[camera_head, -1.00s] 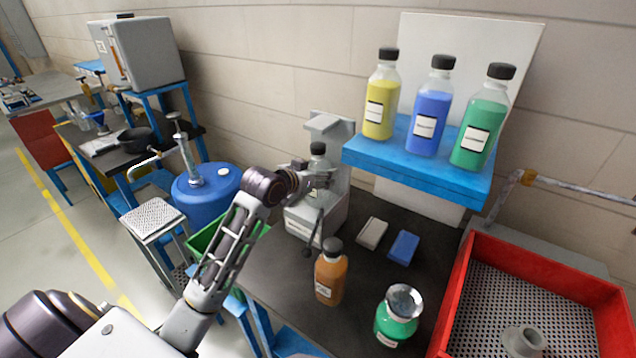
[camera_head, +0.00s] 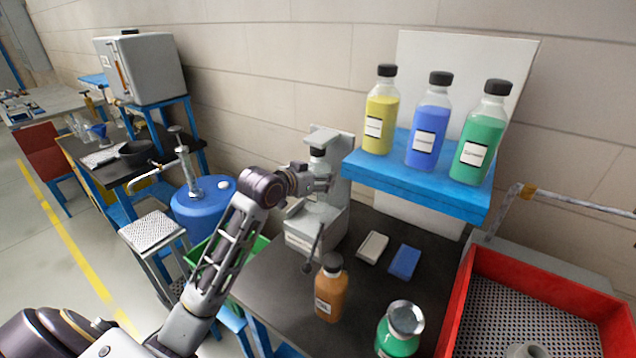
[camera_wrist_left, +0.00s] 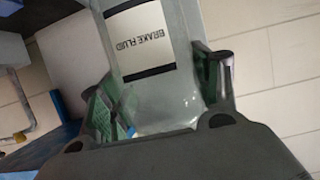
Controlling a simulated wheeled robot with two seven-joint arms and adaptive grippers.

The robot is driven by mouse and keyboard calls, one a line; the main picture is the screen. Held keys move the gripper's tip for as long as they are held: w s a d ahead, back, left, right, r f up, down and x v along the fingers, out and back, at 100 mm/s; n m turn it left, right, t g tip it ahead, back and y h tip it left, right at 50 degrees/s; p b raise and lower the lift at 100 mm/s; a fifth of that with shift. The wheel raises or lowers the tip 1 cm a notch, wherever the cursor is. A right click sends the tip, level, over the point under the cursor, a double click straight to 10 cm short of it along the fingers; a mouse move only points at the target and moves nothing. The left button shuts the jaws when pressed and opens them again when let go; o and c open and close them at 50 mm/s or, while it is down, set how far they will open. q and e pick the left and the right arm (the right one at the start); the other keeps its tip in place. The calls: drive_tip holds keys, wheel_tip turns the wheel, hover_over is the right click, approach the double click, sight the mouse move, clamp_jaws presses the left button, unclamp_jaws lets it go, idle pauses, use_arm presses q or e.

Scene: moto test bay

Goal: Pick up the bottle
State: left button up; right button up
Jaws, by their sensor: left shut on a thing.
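The bottle (camera_head: 317,160) is clear with a black cap and stands upright in front of the grey stand (camera_head: 328,218). My left gripper (camera_head: 324,182) is shut around its body and hides part of it. In the left wrist view the bottle (camera_wrist_left: 160,92) sits between both green-padded fingers, its white label reading BRAKE FLUID. Whether its base is clear of the stand is hard to see. My right gripper is not in view.
A blue shelf (camera_head: 414,170) holds yellow, blue and green bottles on the right. An orange bottle (camera_head: 331,293) and a green jar (camera_head: 399,332) stand on the dark bench (camera_head: 270,285). A red tray (camera_head: 458,298) is at the right. White and blue blocks lie between.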

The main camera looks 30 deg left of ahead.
use_arm(q)
drive_tip(key=s+a+p, duration=0.2)
drive_tip(key=s+p, duration=1)
drive_tip(key=s, duration=0.5)
drive_tip(key=shift+s+a, duration=0.25)
drive_tip(key=shift+s, duration=0.15)
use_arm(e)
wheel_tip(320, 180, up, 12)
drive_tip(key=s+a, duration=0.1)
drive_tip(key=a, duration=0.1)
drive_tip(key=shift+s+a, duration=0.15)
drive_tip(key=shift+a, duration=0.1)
